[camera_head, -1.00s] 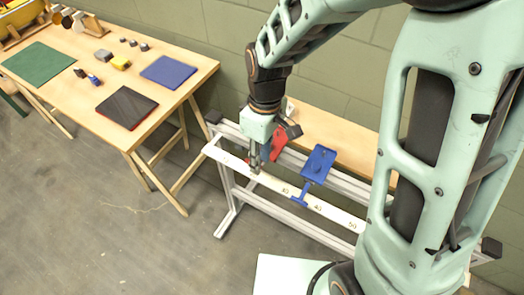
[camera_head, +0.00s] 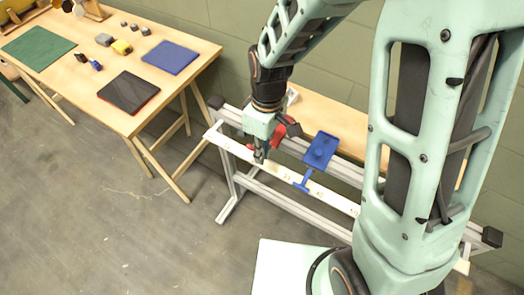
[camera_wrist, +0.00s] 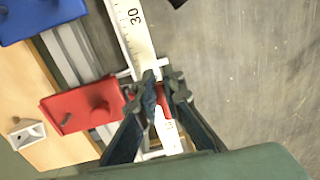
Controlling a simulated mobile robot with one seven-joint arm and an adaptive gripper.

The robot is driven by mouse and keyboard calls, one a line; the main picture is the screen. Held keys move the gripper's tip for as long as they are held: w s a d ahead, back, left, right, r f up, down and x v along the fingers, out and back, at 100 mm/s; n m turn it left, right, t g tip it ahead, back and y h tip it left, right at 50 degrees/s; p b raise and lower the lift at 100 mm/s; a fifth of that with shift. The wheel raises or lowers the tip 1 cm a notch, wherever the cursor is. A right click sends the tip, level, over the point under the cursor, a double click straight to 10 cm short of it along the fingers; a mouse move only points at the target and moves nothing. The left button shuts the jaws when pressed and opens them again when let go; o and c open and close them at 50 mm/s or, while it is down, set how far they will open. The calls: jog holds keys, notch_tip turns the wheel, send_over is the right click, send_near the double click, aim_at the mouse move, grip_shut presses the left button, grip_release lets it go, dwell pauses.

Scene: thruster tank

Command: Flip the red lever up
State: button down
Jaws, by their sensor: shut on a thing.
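The red lever's plate (camera_head: 284,129) is on the metal frame, partly hidden behind my gripper in the head view. In the wrist view its flat red plate (camera_wrist: 85,107) with a round knob is at the left. A narrow red part of the lever shows between my fingers there. My gripper (camera_head: 260,160) points down at the white scale strip (camera_head: 335,200). In the wrist view my gripper (camera_wrist: 165,82) is shut on the red lever's narrow end, over the strip. The fingertips partly hide the hold.
A blue lever (camera_head: 320,151) sits on the same frame, to the right of my gripper. A wooden board (camera_head: 340,126) lies behind it along the wall. A wooden table (camera_head: 100,60) with mats and small objects stands at the left. The floor in front is clear.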

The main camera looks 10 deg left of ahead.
jog(key=shift+r, duration=0.15)
jog(key=shift+w+d+r+g+y+p, duration=0.2)
jog(key=shift+w+r+g+y+p, duration=0.3)
jog(key=shift+g+p, duration=0.6)
jog(key=shift+w+d+r+g+y+p, duration=0.15)
jog(key=shift+w+g+y+p, duration=0.2)
jog(key=shift+g, duration=0.35)
jog(key=shift+w+d+r+g+y+p, duration=0.15)
jog(key=shift+w+g+y+p, duration=0.25)
jog(key=shift+g, duration=0.3)
jog(key=c, duration=2)
grip_release()
jog(key=shift+s, duration=0.1)
jog(key=shift+c, duration=0.2)
jog(key=shift+r, duration=0.1)
jog(key=v, duration=1.2)
jog(key=shift+a, duration=0.15)
